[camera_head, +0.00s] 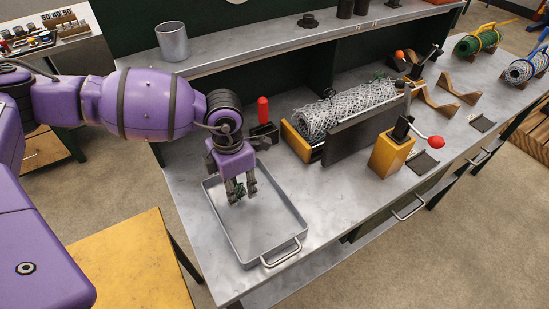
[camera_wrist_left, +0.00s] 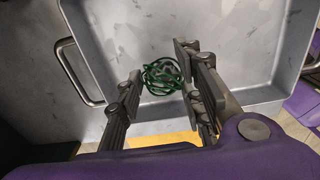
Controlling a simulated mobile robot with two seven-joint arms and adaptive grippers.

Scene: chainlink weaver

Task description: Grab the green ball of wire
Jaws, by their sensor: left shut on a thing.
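The green ball of wire (camera_wrist_left: 162,76) is a small dark green tangle. In the left wrist view it sits between the two fingers of my left gripper (camera_wrist_left: 160,82), which is shut on it. In the head view my left gripper (camera_head: 239,194) points down over the grey metal tray (camera_head: 207,201), and the green wire (camera_head: 239,189) shows between its fingertips. How far the ball is above the tray floor is hard to tell. My right gripper is not in view.
Right of the tray stands a machine with a roll of wire mesh (camera_head: 345,106), a yellow block (camera_head: 392,153) and a red-knobbed crank (camera_head: 435,142). A red-handled tool (camera_head: 263,112) stands behind the tray. A metal cup (camera_head: 172,42) is on the shelf. The tray is otherwise empty.

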